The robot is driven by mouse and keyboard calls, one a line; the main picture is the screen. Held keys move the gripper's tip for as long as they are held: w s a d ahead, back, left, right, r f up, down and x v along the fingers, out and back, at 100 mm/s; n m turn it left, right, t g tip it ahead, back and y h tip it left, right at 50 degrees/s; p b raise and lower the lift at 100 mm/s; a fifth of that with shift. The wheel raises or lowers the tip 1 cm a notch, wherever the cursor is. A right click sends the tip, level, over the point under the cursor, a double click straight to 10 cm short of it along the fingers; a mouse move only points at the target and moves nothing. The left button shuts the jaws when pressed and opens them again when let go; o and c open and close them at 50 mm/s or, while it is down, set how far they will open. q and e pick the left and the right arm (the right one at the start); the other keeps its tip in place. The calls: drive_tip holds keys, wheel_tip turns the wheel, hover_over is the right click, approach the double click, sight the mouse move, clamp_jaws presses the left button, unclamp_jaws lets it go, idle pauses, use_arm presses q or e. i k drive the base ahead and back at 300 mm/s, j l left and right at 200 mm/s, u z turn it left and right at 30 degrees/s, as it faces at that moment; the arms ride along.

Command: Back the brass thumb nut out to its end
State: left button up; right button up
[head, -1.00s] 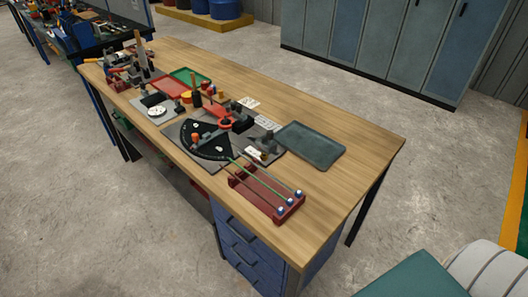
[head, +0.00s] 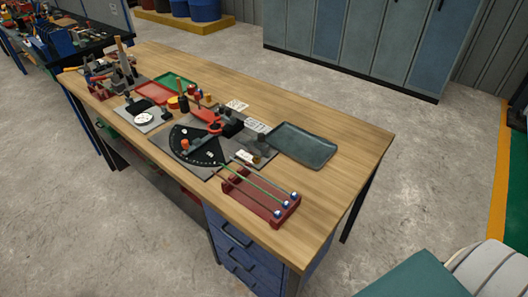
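I cannot pick out the brass thumb nut for certain at this distance. A black quarter-round plate with white marks (head: 207,153) lies on a grey base on the workbench (head: 335,185), with a small orange knob (head: 185,145) on it. A dark grey block fixture (head: 257,147) stands at the base's right end, with a small yellowish spot (head: 256,159) at its foot, too small to identify. A red arm-like part (head: 208,116) lies behind the plate. Neither of my grippers is in view.
A red rack (head: 258,204) with a green rod and blue-white ends sits at the front. A dark tray (head: 303,145), a red tray (head: 154,93) and a green tray (head: 176,81) lie on the bench. Blue drawers (head: 237,235) are below. The bench's right end is clear.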

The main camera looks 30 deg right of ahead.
sight(255, 161)
drive_tip(key=i+j+z, duration=0.2)
drive_tip(key=z, duration=0.15)
drive_tip(key=i+j+z, duration=0.15)
drive_tip(key=j+z, duration=0.2)
drive_tip(key=j, duration=0.15)
drive_tip(key=i+j+z, duration=0.15)
drive_tip(key=j+z, duration=0.2)
